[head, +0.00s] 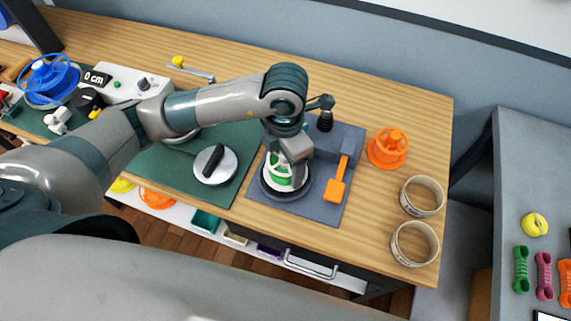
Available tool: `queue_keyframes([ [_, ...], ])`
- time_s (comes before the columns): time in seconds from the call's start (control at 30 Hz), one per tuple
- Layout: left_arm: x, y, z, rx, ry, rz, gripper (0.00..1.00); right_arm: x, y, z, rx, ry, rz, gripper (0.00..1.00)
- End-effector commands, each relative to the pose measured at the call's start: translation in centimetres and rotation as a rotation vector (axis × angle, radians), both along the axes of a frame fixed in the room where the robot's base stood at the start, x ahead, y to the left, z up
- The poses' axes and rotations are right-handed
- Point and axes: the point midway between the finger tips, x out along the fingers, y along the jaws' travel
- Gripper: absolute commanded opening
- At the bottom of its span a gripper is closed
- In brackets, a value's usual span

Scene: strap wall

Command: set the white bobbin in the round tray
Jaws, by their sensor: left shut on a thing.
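The white bobbin (279,170) with green material inside sits at or just above a dark round plate (264,192) on a grey-blue base. My left gripper (293,160) reaches down over the bobbin and is shut on it, partly hiding its top and right side. Two tan round rims (421,196) and (414,244) stand at the table's right end; I cannot tell whether either is the round tray. My right gripper is not in view.
The grey-blue base (322,207) carries a black knob (325,121) and an orange lever (336,187). An orange spool (388,148) stands right of it. A white disc with a black handle (214,165) lies on the green mat. Bare wood surrounds the orange spool.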

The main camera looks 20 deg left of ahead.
Motion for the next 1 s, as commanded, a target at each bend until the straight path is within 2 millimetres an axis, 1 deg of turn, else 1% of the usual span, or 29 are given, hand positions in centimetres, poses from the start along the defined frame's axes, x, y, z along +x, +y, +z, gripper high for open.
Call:
queue_keyframes([
  [0.03,-0.1,0.1,-0.4,0.001,0.003,0.002,0.43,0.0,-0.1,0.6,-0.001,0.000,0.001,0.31],
  [0.2,0.0,0.0,-2.1,0.001,0.001,0.001,0.43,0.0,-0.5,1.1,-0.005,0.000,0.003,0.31],
  [0.5,0.0,0.0,-2.4,0.000,-0.001,0.000,0.43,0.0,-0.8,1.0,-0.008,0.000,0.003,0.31],
  [0.63,0.0,0.0,-2.7,0.000,-0.001,0.000,0.43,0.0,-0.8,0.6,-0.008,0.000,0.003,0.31],
  [0.67,0.0,0.0,-2.6,0.000,-0.001,0.000,0.73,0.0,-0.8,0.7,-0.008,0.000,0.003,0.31],
  [0.7,0.0,0.0,-2.6,0.000,-0.001,0.000,0.82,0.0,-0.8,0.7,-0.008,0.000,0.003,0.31],
  [0.73,0.0,0.0,-2.6,0.000,-0.001,0.000,0.87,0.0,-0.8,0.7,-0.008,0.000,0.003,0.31],
  [1.0,0.0,0.0,-2.5,0.000,-0.001,0.000,0.87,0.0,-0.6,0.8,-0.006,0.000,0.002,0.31],
])
